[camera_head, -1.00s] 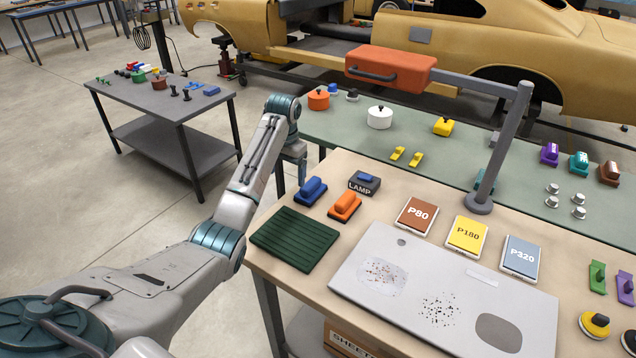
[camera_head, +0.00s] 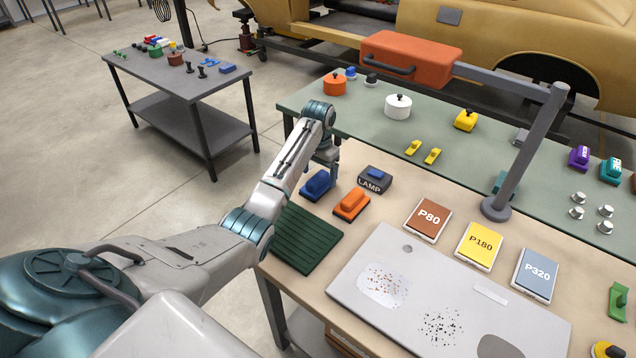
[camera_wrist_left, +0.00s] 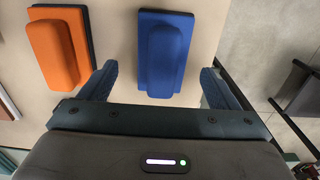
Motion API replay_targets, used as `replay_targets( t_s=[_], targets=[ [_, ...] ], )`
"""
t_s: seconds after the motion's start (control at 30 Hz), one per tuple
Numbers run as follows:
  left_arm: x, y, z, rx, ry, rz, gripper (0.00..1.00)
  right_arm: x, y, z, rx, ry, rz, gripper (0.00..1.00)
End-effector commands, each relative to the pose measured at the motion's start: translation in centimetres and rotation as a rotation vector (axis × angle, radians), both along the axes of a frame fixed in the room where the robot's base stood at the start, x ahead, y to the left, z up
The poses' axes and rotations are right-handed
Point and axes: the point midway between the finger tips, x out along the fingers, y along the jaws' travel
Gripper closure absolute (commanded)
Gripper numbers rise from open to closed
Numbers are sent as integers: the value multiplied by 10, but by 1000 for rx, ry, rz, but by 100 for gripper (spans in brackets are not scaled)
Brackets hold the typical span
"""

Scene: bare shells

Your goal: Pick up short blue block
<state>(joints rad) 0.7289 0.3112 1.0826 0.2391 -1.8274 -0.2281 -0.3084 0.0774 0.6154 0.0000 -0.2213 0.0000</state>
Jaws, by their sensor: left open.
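The short blue block (camera_head: 317,185) lies on the tan table near its left edge, behind the dark green ribbed mat. It has a raised grip on a flat base. My left gripper (camera_head: 326,163) is just behind and above it in the head view and partly hides its far end. In the left wrist view the blue block (camera_wrist_left: 165,52) lies ahead between the two open fingers of my left gripper (camera_wrist_left: 158,85), with nothing held. An orange block (camera_head: 351,204) lies to its right; it also shows in the left wrist view (camera_wrist_left: 53,50). My right gripper is not seen.
The green ribbed mat (camera_head: 305,240) lies in front of the blue block. A dark LAMP box (camera_head: 375,181) stands behind the orange block. P80 (camera_head: 428,216), P180 and P320 pads lie to the right. An orange lamp head (camera_head: 410,58) hangs over the green table behind.

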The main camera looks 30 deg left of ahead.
Motion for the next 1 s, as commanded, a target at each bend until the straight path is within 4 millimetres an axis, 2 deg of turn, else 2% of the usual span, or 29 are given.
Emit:
replay_targets(
  t_s=[0.03, 0.1, 0.23, 0.53, 0.8, 1.0],
  targets=[
    [-1, 1, -5, -2, 6, 1, 16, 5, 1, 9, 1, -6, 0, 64],
    [-1, 2, -16, -1, 6, 1, 16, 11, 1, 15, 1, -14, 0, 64],
    [-1, 2, -34, 0, 4, 1, 16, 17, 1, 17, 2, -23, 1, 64],
    [0, 2, -40, 1, 1, 0, 16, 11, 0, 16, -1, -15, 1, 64],
    [0, 2, -39, 0, 2, 1, 67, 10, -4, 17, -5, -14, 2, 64],
    [0, 2, -39, 1, 1, 1, 67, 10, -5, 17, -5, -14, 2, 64]
  ],
)
